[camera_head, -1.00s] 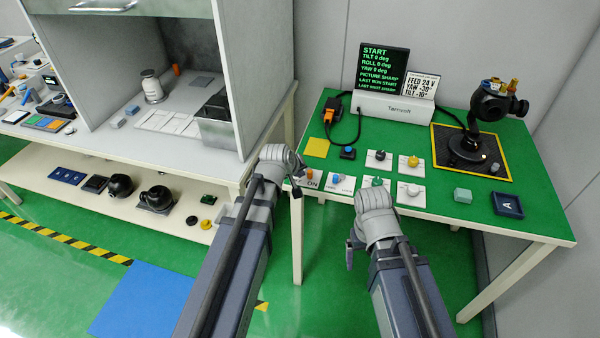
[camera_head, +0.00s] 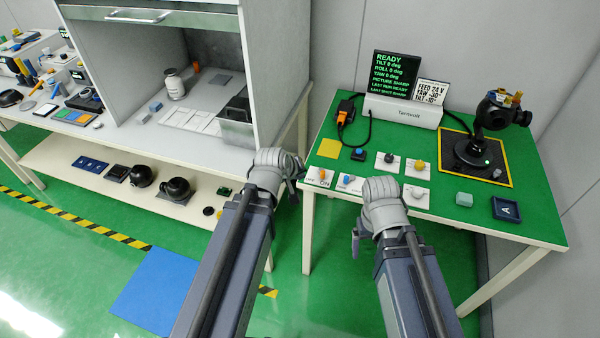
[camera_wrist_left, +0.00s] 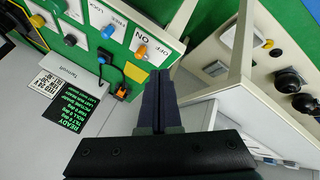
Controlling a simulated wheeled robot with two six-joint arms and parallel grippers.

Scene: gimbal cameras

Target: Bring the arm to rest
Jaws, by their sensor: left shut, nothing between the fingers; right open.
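My left gripper (camera_head: 295,192) is by the left front corner of the green table (camera_head: 540,222), partly hidden by my wrist. In the left wrist view its two dark fingers (camera_wrist_left: 158,88) lie together with nothing between them. My right gripper (camera_head: 356,244) hangs in front of the table's front edge, small and partly hidden behind my wrist, and holds nothing that I can see. The display (camera_head: 396,75) shows READY in green, with tilt, roll and yaw at 0 deg. The black gimbal (camera_head: 478,150) stands on its yellow-edged mat with its camera on top.
Panels with an orange switch (camera_head: 322,174), a blue knob (camera_head: 346,180) and a yellow knob (camera_head: 420,165) line the table near both arms. A grey cabinet (camera_head: 276,60) stands at the left.

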